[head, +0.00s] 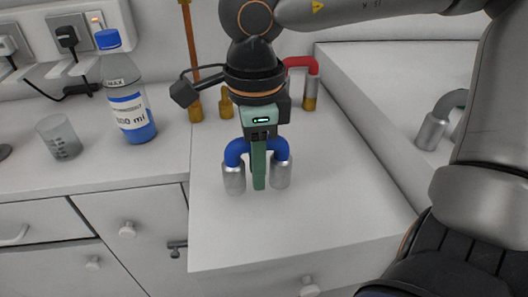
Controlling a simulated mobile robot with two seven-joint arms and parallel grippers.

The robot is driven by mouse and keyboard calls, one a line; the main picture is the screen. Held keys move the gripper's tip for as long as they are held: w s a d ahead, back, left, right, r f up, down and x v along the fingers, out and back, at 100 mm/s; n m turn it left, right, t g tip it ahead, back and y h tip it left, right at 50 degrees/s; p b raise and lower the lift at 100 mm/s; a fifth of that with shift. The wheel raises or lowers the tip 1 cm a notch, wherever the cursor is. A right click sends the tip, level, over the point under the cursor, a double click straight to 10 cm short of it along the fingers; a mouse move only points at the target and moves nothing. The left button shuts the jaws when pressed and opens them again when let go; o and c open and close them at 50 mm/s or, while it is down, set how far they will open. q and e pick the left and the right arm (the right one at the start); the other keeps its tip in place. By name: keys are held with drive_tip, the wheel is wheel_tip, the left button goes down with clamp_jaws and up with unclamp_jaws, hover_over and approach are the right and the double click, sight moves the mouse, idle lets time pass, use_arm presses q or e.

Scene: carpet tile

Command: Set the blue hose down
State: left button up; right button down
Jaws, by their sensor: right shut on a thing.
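The blue hose (236,151) is a U-shaped bend with a silver metal end on each side, both ends pointing down. My right gripper (259,180) comes down from above and is shut on the top middle of the blue hose. The fingers hide the centre of the bend. The silver ends are at or just above the white counter (325,215); I cannot tell whether they touch it. My left gripper is not in the head view.
Behind stand a red hose (298,62) on brass fittings and a copper pipe (189,50). A bottle (130,105) and a beaker (60,138) stand at left. A grey hose (437,118) is at right. The counter's front is clear.

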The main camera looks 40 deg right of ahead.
wheel_tip(320, 180, down, 3)
drive_tip(key=shift+r+b, duration=0.1)
drive_tip(key=shift+b, duration=0.45)
drive_tip(key=shift+r, duration=0.1)
drive_tip(key=c, duration=0.7)
unclamp_jaws()
use_arm(q)
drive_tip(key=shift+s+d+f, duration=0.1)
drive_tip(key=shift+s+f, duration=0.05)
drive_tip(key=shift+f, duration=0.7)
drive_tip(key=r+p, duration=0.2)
drive_tip(key=p, duration=0.1)
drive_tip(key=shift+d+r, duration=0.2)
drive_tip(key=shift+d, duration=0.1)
use_arm(e)
wheel_tip(320, 180, up, 12)
